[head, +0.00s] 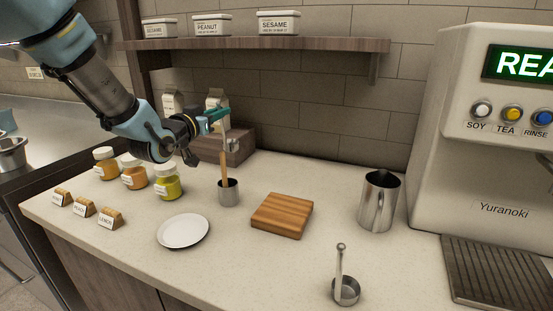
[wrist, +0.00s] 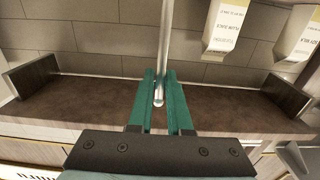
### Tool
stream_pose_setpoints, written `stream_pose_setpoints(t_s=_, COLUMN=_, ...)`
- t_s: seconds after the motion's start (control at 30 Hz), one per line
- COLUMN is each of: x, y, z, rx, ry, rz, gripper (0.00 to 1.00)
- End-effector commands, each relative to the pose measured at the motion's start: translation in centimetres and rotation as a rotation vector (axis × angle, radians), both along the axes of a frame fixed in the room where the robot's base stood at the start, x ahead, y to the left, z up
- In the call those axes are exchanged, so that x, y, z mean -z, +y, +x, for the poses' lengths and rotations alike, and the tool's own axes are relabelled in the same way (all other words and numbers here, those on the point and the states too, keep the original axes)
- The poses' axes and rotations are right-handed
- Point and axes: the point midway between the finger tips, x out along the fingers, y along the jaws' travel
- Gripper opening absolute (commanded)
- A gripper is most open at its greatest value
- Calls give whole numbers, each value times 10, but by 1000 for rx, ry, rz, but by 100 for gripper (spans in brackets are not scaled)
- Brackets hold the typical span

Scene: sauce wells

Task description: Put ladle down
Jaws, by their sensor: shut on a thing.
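My gripper (head: 218,115) is at the back of the counter, above the small steel cup (head: 228,194). Its teal fingers (wrist: 165,100) are shut on a thin metal rod, which looks like the handle of a ladle (wrist: 164,45). The rounded handle end shows between the fingers in the wrist view.
A white plate (head: 184,231), wooden board (head: 282,215), steel pitcher (head: 379,202) and several sauce jars (head: 168,184) are around. A dark wooden riser (wrist: 90,92) with cartons (wrist: 225,25) is behind. Counter between board and front ladle is clear.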

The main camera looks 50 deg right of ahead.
Motion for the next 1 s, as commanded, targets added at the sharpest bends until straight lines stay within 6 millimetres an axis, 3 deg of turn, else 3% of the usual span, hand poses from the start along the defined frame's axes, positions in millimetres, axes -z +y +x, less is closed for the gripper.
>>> stream_pose_setpoints(t_s=0.3, x=48, y=0, z=-1, rx=1, ry=4, rz=3, gripper=0)
stream_pose_setpoints(t_s=0.7, x=91, y=0, z=0, rx=0, ry=3, rz=2, gripper=0)
stream_pose_setpoints(t_s=1.0, x=99, y=0, z=0, rx=0, ry=0, rz=0, gripper=0)
